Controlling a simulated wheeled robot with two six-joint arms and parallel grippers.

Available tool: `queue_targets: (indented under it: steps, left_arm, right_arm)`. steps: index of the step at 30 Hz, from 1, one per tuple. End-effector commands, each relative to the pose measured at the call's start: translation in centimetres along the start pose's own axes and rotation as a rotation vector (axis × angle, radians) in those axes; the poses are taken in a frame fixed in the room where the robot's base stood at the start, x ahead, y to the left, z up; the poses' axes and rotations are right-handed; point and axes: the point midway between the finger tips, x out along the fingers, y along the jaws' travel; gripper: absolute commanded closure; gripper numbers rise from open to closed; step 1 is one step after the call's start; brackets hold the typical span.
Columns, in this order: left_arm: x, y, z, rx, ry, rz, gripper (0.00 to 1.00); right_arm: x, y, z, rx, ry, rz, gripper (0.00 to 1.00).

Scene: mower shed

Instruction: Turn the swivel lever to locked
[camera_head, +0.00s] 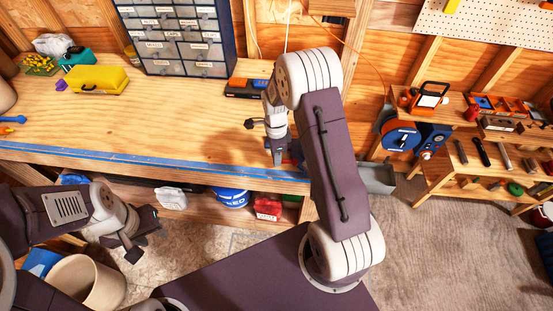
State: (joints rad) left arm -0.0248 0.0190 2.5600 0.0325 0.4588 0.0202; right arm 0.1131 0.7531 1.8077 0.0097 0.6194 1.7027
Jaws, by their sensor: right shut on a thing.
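My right gripper (279,158) points down at the front edge of the workbench (110,141), near its right end. It is shut on a small part there, which seems to be the swivel lever. The lever is mostly hidden behind my gripper and arm, so I cannot make out its shape or which way it points. My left gripper (147,243) hangs low at the left, in front of the bench and away from the lever. Its fingers are too unclear to tell if they are open or shut.
A drawer cabinet (181,55), a yellow case (99,80) and an orange-black box (246,88) stand on the bench. A blue bucket (230,197) and a red container (268,207) sit below. A tool shelf (468,182) is at right. The bench middle is clear.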

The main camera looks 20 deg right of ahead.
Motion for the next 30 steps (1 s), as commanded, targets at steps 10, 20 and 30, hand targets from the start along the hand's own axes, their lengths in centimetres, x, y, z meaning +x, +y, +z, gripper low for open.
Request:
queue_targets:
  steps: [10,20,30]
  left_arm:
    - [-0.18,0.0,-0.02,0.0,0.0,0.0,0.64]
    - [-0.19,0.0,-0.02,0.0,0.0,0.0,0.64]
    - [-0.19,0.0,-0.02,0.0,0.0,0.0,0.64]
  right_arm:
    - [0.01,-0.71,-0.33,0.131,-0.004,0.004,1.0]
    - [0.05,-0.83,-0.39,0.157,-0.005,0.005,1.0]
    - [0.05,-0.84,-0.36,0.155,-0.005,0.004,0.55]
